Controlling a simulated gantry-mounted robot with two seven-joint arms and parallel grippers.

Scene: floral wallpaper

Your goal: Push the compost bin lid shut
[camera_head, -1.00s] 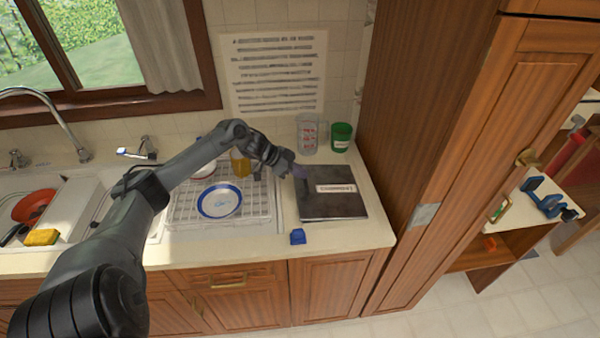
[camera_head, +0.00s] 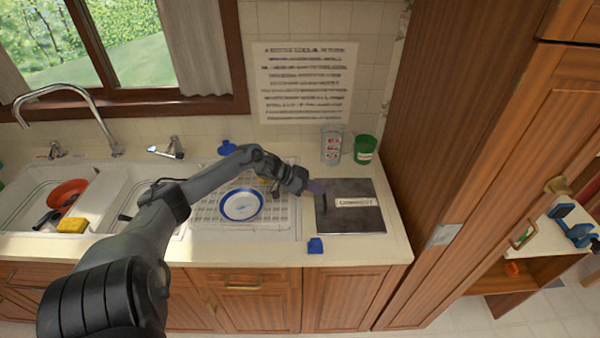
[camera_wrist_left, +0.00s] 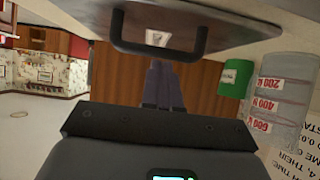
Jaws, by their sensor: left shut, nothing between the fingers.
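The compost bin lid (camera_head: 365,222) is a dark square panel with a white "compost" label, set in the counter right of the dish rack. It looks nearly flat with the counter; I cannot tell whether it is fully down. My left gripper (camera_head: 317,187) is at the lid's left edge, fingers shut and empty. In the left wrist view, the shut fingers (camera_wrist_left: 162,80) point towards the lid (camera_wrist_left: 165,12), close to its label and black handle (camera_wrist_left: 201,42). I cannot tell whether they touch. My right gripper is not in view.
A clear measuring cup (camera_head: 331,146) and a green cup (camera_head: 365,149) stand behind the lid. A blue object (camera_head: 315,245) lies in front. The dish rack (camera_head: 285,215) holds a blue-rimmed plate (camera_head: 241,205). A tall wooden cabinet (camera_head: 455,110) rises at the right.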

